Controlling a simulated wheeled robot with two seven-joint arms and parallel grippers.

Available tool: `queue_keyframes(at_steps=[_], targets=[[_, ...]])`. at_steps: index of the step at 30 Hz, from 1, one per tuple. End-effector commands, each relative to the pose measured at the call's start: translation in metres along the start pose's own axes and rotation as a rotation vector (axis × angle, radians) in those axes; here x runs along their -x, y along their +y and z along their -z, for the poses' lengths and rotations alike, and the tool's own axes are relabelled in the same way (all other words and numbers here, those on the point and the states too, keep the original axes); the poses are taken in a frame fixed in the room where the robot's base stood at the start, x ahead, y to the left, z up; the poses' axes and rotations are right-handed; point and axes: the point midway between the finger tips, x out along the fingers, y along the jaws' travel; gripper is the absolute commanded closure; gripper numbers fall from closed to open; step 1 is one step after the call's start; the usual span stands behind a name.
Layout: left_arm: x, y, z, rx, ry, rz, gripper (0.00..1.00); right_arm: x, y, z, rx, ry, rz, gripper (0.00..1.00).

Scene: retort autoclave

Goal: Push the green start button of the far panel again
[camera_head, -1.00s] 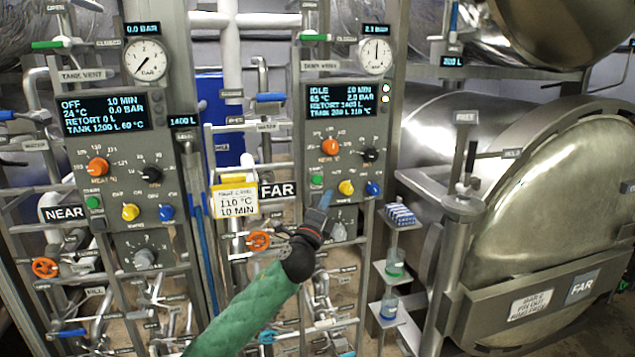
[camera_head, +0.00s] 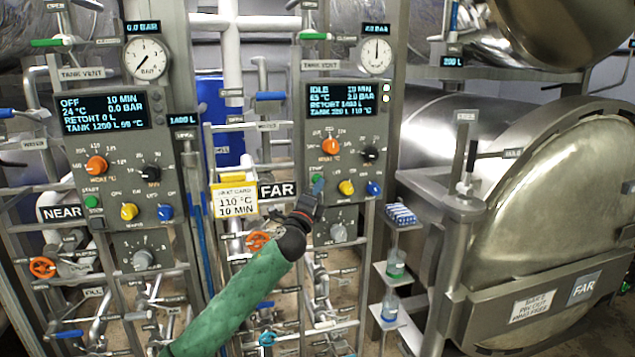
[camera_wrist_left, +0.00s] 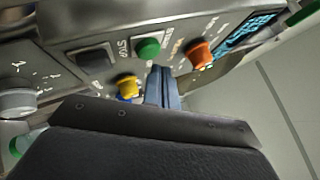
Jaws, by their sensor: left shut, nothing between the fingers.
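The far panel (camera_head: 340,209) shows IDLE on its display (camera_head: 341,101). In the left wrist view the fingertips (camera_wrist_left: 161,78) point toward the panel just beside the button. Whether they touch it I cannot tell. My right gripper is not in view.
An orange knob (camera_head: 331,147) sits above the button and a yellow knob (camera_head: 346,188) to its right, close to my fingertips. A blue knob (camera_head: 374,188) is further right. A yellow-edged card (camera_head: 235,201) hangs left of the panel.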

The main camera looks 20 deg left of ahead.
Motion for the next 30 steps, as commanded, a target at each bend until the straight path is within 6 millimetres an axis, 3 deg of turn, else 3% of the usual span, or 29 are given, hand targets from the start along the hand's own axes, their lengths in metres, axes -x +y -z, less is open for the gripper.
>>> queue_keyframes(at_steps=[30], targets=[[0.0003, 0.0000, 0.0002, 0.000, 0.000, 0.000, 1.00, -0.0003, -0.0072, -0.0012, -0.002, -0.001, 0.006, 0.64]])
